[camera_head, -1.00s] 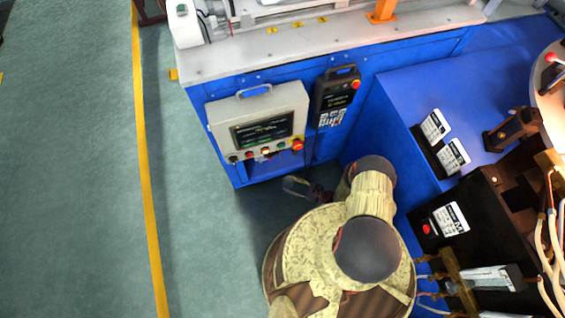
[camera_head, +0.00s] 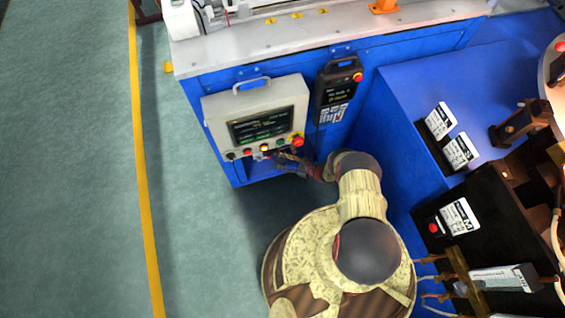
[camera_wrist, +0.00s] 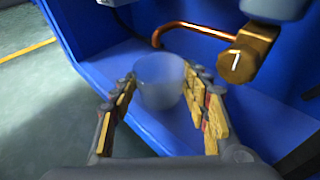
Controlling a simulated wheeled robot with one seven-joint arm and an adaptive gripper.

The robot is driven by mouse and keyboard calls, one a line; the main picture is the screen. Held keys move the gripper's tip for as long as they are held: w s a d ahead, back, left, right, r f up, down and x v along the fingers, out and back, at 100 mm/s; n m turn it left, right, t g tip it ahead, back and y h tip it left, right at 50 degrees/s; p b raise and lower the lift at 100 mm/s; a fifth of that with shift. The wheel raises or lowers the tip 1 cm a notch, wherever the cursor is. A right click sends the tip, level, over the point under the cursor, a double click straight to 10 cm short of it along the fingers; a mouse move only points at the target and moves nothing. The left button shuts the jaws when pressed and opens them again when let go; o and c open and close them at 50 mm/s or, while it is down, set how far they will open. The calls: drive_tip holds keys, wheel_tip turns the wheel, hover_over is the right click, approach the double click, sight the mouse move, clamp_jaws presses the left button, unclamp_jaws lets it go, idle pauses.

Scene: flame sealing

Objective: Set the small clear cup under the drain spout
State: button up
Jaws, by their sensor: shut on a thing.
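The small clear cup (camera_wrist: 159,84) is upright between the fingers of my gripper (camera_wrist: 163,92) in the wrist view. My gripper is shut on it. A copper drain spout (camera_wrist: 190,27) bends downward just behind the cup's rim in the picture, inside a blue recess (camera_wrist: 112,62). I cannot tell whether the cup is directly beneath its end. In the head view my gripper (camera_head: 285,160) is at the opening of the blue cabinet, below the control panel; the cup cannot be made out there and the spout is hidden.
A brass knob (camera_wrist: 248,52) sits right of the spout. The grey control panel (camera_head: 256,117) with buttons overhangs the opening. A black handheld pendant (camera_head: 337,92) hangs to its right. Open green floor (camera_head: 70,180) lies left.

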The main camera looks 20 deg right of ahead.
drive_tip(key=shift+s+f, duration=0.1)
drive_tip(key=shift+f, duration=0.1)
drive_tip(key=o, duration=1)
drive_tip(key=shift+r, duration=0.1)
drive_tip(key=shift+d+r, duration=0.1)
drive_tip(key=shift+r, duration=0.05)
drive_tip(key=p+v, duration=0.3)
drive_tip(key=v, duration=0.8)
drive_tip(key=shift+s+d, duration=0.2)
drive_tip(key=shift+s, duration=0.1)
drive_tip(key=shift+r, duration=0.15)
